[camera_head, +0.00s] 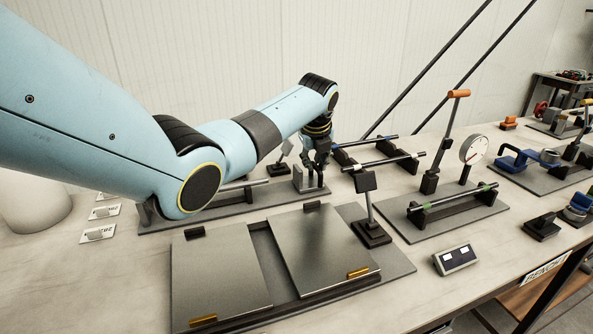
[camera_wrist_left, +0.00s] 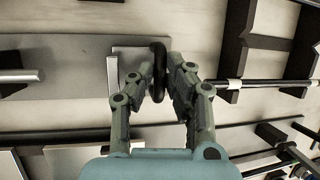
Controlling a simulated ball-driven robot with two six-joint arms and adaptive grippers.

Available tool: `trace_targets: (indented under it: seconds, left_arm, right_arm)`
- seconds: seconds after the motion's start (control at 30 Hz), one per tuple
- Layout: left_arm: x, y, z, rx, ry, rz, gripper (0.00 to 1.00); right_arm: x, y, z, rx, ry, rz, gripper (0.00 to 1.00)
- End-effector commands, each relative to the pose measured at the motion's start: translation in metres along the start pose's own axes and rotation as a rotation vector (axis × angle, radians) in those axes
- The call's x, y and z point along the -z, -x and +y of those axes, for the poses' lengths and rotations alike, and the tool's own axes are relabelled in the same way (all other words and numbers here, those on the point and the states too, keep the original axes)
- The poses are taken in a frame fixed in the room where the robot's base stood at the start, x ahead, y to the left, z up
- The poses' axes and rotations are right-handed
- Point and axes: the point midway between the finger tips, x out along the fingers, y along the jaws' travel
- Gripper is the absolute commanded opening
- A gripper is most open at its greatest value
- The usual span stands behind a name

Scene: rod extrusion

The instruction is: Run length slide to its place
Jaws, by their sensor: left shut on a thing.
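The length slide (camera_head: 307,182) looks like a light grey block on the long dark base (camera_head: 232,215) behind the two metal plates. My left gripper (camera_head: 320,160) points down over it from behind the plates. In the left wrist view the fingers (camera_wrist_left: 160,85) are closed around an upright black rounded grip (camera_wrist_left: 157,58). The light block (camera_wrist_left: 118,72) lies beside and below that grip. The fingers hide part of the grip and block, so how they join cannot be told. My right gripper is not in view.
Two tilted metal plates (camera_head: 218,272) lie in front. Dark racks with rods (camera_head: 385,163), a lever fixture with a dial gauge (camera_head: 473,149), and a small readout box (camera_head: 455,259) stand to the right.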

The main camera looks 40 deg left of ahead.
Motion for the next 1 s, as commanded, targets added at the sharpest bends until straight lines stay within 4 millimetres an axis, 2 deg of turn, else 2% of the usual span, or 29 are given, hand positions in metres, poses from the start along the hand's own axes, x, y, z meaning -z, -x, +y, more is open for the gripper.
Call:
trace_targets:
  seconds: [0.1, 0.37, 0.4, 0.53, 0.83, 1.0]
  left_arm:
    - [0.001, -0.002, -0.007, 0.000, -0.002, -0.001, 0.00]
    - [0.001, -0.001, -0.009, 0.003, -0.002, -0.002, 0.00]
    - [0.001, 0.000, -0.009, 0.003, -0.002, -0.002, 0.19]
    - [0.001, -0.001, -0.008, 0.002, -0.002, -0.002, 0.36]
    - [0.001, 0.001, -0.007, 0.000, -0.002, -0.002, 0.36]
    - [0.000, 0.019, -0.008, 0.002, -0.003, -0.004, 0.36]
  right_arm:
    - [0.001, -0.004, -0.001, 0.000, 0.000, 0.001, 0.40]
    - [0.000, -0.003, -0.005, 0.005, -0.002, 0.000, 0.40]
    - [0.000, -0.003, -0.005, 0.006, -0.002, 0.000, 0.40]
    - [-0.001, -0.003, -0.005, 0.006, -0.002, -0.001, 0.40]
    - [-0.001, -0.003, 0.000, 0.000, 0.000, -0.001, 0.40]
    - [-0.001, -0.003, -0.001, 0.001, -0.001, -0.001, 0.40]
